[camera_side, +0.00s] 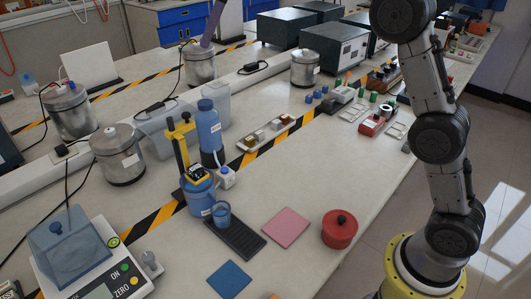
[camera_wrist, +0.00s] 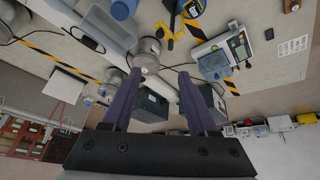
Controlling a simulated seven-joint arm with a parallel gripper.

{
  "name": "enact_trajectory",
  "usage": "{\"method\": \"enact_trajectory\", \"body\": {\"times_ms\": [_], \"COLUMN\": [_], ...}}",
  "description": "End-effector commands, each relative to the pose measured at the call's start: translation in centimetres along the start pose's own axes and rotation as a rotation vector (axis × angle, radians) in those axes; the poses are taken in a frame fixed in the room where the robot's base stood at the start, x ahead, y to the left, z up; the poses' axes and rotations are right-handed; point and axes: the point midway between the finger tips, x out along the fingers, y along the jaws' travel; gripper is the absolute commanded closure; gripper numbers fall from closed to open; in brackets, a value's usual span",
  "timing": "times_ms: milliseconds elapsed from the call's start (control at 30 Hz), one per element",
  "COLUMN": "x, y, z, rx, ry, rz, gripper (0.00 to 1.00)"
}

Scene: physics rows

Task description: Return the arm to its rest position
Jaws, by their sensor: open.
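My gripper (camera_wrist: 159,72) shows in the wrist view as two purple fingers spread apart, with nothing between them. Beyond the fingertips the wrist view shows the bench from above, with metal cans and dark green boxes. In the side view only a purple finger (camera_side: 214,22) shows at the top edge, in front of or above a metal can (camera_side: 200,68); I cannot tell whether they touch. My grey and black arm links rise at the right from a yellow base ring and leave the frame at the top.
A blue cup (camera_side: 221,213) stands on a dark drip tray (camera_side: 246,246) by a blue bottle (camera_side: 209,130). A red round pot (camera_side: 340,229), pink mat (camera_side: 286,227) and blue mat (camera_side: 229,279) lie nearer. A balance (camera_side: 120,272) is at lower left. Dark green boxes (camera_side: 334,52) stand at the back.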

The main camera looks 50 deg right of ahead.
Motion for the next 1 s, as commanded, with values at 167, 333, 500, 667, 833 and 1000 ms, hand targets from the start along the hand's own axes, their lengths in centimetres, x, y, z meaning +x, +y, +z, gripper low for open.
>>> {"method": "enact_trajectory", "body": {"times_ms": [167, 333, 500, 667, 833, 1000], "x": [-7.0, -10.6, -12.1, -11.3, -8.6, -4.5], "y": [-3.7, -7.2, -11.0, -14.5, -17.9, -20.4], "z": [3.2, 7.8, 13.4, 19.6, 26.3, 32.5], "rx": [0.012, 0.079, 0.175, 0.281, 0.403, 0.530], "ry": [0.025, 0.031, 0.034, 0.032, 0.026, 0.008], "rz": [0.052, 0.102, 0.152, 0.198, 0.244, 0.275], "gripper": [0.41, 0.41, 0.41, 0.41, 0.41, 0.41]}}
